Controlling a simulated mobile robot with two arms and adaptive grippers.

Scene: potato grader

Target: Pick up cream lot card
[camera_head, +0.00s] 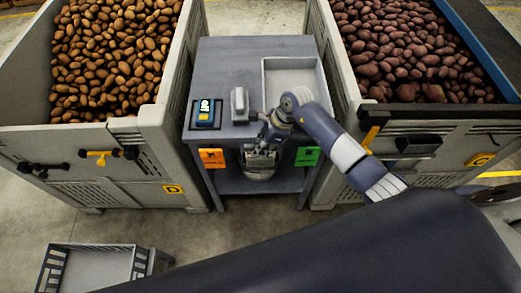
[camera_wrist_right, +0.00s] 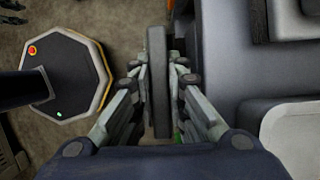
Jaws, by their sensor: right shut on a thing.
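My right gripper (camera_head: 260,158) is at the front edge of the grey table (camera_head: 228,58), between an orange card (camera_head: 212,158) and a green card (camera_head: 307,156) on the table's front. In the right wrist view its fingers (camera_wrist_right: 158,95) are shut on a flat upright slab (camera_wrist_right: 157,60), seen edge-on and grey in the shade. By its place between the other cards it appears to be the cream lot card; its face and cream colour are hidden. I cannot tell whether it still touches the table. My left gripper is not in view.
On the table are a blue device with a lit display (camera_head: 205,113), a grey block (camera_head: 239,105) and a pale tray (camera_head: 293,62). Large potato crates stand left (camera_head: 120,137) and right (camera_head: 335,75). A grey crate (camera_head: 97,249) lies on the floor at lower left.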

